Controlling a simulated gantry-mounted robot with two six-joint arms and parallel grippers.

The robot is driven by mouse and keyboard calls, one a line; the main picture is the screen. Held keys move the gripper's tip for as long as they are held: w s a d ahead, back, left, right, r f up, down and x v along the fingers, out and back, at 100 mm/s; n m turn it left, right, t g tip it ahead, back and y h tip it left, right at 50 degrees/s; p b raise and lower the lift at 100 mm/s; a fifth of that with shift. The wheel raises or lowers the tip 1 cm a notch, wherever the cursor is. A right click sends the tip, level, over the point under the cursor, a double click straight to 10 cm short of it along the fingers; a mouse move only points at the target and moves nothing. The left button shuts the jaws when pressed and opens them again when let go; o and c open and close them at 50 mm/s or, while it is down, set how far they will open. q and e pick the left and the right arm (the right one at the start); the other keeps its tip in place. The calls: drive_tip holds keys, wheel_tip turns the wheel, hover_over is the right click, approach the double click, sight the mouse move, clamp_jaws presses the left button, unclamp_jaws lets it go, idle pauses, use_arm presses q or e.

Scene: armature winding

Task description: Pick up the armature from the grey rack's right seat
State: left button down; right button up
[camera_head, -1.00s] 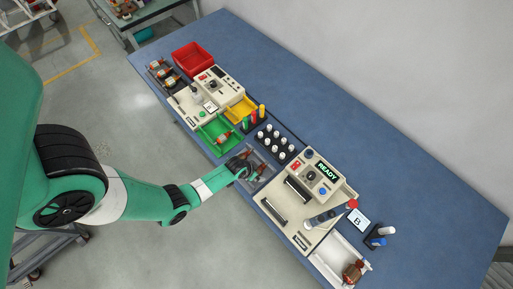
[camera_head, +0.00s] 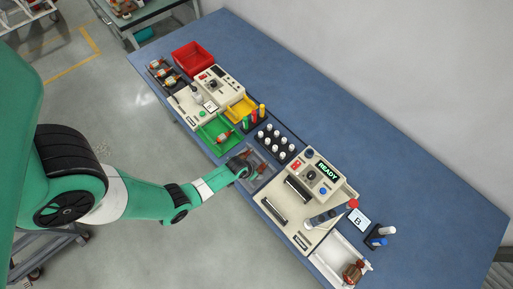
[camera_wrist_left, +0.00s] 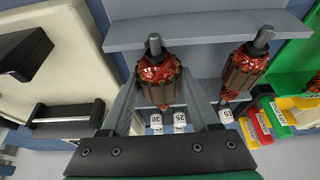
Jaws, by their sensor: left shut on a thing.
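The grey rack (camera_head: 268,172) stands near the table's front edge, between the green tray and the cream machine reading READY. It holds two armatures with copper-red windings and dark cores. My left gripper (camera_head: 249,172) is down at the rack, shut on the right-seat armature (camera_wrist_left: 160,82), the one nearer the READY machine. In the left wrist view the gripper's fingers (camera_wrist_left: 158,100) lie on both sides of its core, and its shaft end points up the picture. The other armature (camera_wrist_left: 246,68) sits beside it, outside the fingers. My right gripper is not in view.
The green tray (camera_head: 207,143) holds an armature. The READY machine (camera_head: 283,212) stands close on the right, with a white tray (camera_head: 330,262) holding another armature. A block of white-topped bottles (camera_head: 273,140) stands behind the rack. The table's back right is clear.

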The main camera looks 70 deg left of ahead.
use_arm(q)
drive_tip(key=shift+r, duration=0.1)
drive_tip(key=shift+r+p, duration=0.4)
drive_tip(key=shift+r, duration=0.2)
drive_tip(key=s+d+r+p, duration=0.6)
drive_tip(key=s+r+p, duration=0.1)
drive_tip(key=s+r, duration=0.4)
drive_tip(key=shift+s+d+r, duration=0.15)
drive_tip(key=shift+s+r, duration=0.2)
drive_tip(key=shift+s, duration=0.35)
